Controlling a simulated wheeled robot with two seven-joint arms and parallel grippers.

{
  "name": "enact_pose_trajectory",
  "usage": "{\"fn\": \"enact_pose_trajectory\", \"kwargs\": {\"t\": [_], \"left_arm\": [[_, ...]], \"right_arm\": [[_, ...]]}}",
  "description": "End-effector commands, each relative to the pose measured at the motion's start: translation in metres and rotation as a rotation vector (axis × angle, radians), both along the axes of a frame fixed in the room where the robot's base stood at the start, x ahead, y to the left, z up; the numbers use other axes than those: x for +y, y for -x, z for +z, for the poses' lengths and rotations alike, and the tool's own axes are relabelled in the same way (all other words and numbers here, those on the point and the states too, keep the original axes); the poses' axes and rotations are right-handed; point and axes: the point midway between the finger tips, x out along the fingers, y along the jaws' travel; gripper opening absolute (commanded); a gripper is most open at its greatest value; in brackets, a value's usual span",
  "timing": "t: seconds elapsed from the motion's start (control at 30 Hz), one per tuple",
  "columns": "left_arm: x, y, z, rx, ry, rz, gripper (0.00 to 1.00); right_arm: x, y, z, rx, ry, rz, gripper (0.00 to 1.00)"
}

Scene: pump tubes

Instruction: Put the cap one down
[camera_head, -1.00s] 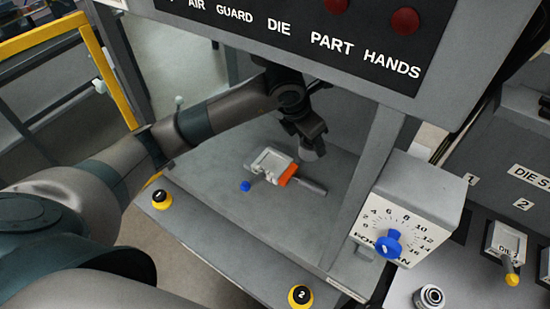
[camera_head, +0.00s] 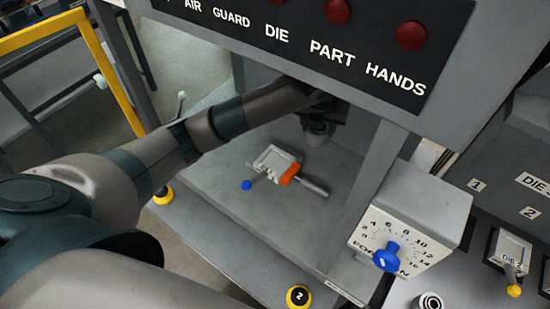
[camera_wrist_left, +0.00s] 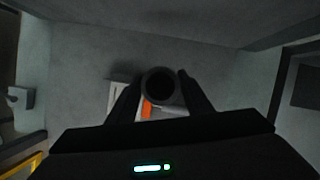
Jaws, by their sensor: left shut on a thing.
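My left gripper (camera_head: 322,122) is under the press head, behind the die. It is shut on a small grey cylindrical cap (camera_head: 317,138), held upright below the fingers, apparently above the plate. In the left wrist view the cap (camera_wrist_left: 160,85) shows as a ring with a dark hollow, between the two fingers. The cap's label, if any, is not visible. My right gripper is not in view.
A metal ring-shaped part (camera_head: 430,301) stands at the lower right. The dial box (camera_head: 410,215) and press post flank the plate's right side.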

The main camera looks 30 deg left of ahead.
Motion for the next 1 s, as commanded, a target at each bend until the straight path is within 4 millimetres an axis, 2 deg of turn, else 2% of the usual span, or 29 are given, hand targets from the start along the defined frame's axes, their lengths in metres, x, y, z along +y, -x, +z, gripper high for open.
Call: {"fn": "enact_pose_trajectory", "kwargs": {"t": [0.17, 0.63, 0.8, 1.0], "left_arm": [[0.016, 0.008, -0.012, 0.002, -0.002, 0.002, 0.10], [0.090, 0.046, -0.062, 0.001, -0.002, 0.001, 0.10], [0.101, 0.052, -0.068, 0.000, -0.001, -0.001, 0.10], [0.102, 0.053, -0.068, -0.001, 0.000, -0.001, 0.10]], "right_arm": [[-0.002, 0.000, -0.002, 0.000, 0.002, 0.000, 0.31], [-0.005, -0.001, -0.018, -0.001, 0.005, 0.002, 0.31], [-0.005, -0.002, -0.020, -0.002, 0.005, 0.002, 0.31], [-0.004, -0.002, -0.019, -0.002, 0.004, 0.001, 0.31]]}}
